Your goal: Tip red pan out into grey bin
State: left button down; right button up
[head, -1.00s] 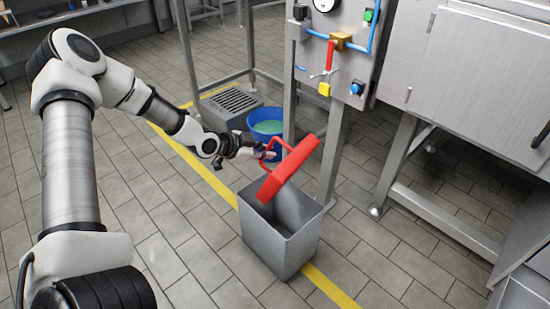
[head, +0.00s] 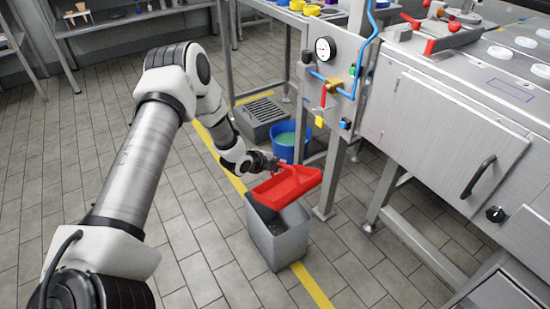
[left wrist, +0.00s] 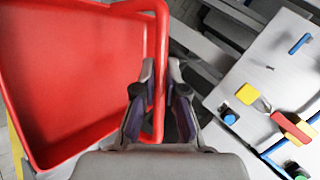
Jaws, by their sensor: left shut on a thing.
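The red pan (head: 290,186) is held above the grey bin (head: 278,240), its open side partly facing me. Its inside also shows in the left wrist view (left wrist: 75,75) and looks empty. My left gripper (head: 268,165) is shut on the pan's red loop handle (left wrist: 158,110), with a finger on each side of it in the left wrist view. The bin stands upright on the floor. Its mouth is partly covered by the pan, and I see only a dark patch inside, too small to make out. My right gripper is not in view.
A blue bucket (head: 289,143) of green liquid stands behind the pan, beside a grated floor box (head: 262,112). A panel with a gauge (head: 325,48) and valves and a steel cabinet (head: 440,120) stand to the right. The tiled floor at the front is clear.

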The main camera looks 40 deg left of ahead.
aim_at(287, 167)
pick_arm(q)
jog(key=d+r+m+y+p, duration=0.1)
jog(key=p, duration=0.1)
jog(key=s+d+r+t+y+p, duration=0.1)
jog(key=d+p, duration=0.1)
jog(key=shift+r+m+y, duration=0.3)
jog(key=shift+r+m, duration=0.05)
jog(key=shift+m, duration=0.05)
jog(key=shift+d+p, duration=0.3)
jog(key=shift+p, duration=0.25)
jog(key=shift+s+d+m+t+y, duration=0.15)
jog(key=shift+d+m+t+y, duration=0.2)
jog(key=shift+m+y, duration=0.2)
